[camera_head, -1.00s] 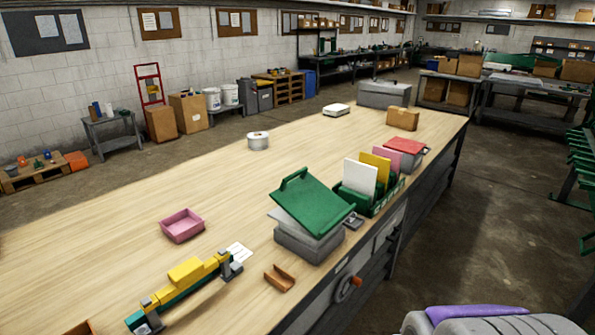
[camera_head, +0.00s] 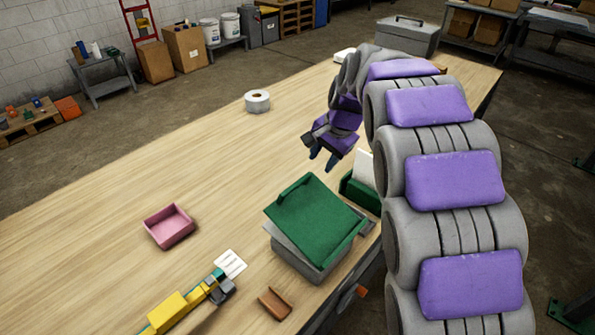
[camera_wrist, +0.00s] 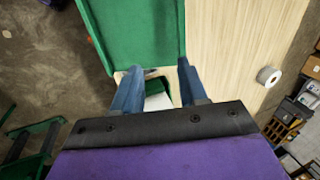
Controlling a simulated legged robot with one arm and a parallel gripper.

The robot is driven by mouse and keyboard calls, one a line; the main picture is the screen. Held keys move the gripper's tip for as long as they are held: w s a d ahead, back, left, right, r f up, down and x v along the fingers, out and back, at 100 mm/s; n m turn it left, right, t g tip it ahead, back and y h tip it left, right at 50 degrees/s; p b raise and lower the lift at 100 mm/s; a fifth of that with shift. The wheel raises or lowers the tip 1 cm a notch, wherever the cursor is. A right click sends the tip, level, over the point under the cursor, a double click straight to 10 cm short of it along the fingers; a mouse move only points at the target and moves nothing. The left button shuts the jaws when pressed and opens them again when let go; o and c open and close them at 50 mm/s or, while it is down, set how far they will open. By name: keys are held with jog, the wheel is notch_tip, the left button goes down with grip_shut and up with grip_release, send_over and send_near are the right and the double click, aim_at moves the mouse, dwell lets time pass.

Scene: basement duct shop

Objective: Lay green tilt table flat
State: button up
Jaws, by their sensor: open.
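The green tilt table (camera_head: 315,220) sits tilted on a grey base (camera_head: 312,264) near the table's front edge, with a raised green rim along its upper left side. In the wrist view its green surface (camera_wrist: 135,35) fills the top, just beyond the fingertips. My gripper (camera_head: 322,163) is open and empty, above and behind the tilt table in the head view. Its two blue fingers (camera_wrist: 156,80) point toward the tilt table in the wrist view. I cannot tell the exact gap, but no contact shows.
A green holder (camera_head: 360,192) with a white card stands right behind the tilt table, partly hidden by my arm. A pink tray (camera_head: 169,226), a yellow tool (camera_head: 180,308), a brown angle piece (camera_head: 274,303) and a white roll (camera_head: 257,101) lie around. The bench's left middle is clear.

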aim_at(297, 183)
jog(key=shift+m+y, duration=0.3)
jog(key=w+a+f, duration=0.2)
jog(key=f, duration=0.3)
jog(key=w+a+f, duration=0.2)
jog(key=w+f, duration=0.1)
jog(key=f, duration=0.2)
jog(key=w+a+f, duration=0.2)
jog(key=f, duration=0.3)
jog(key=shift+w+a+f+b, duration=0.2)
jog(key=shift+a+f+b, duration=0.15)
jog(key=shift+a+b, duration=0.05)
jog(key=shift+c, duration=0.3)
grip_shut()
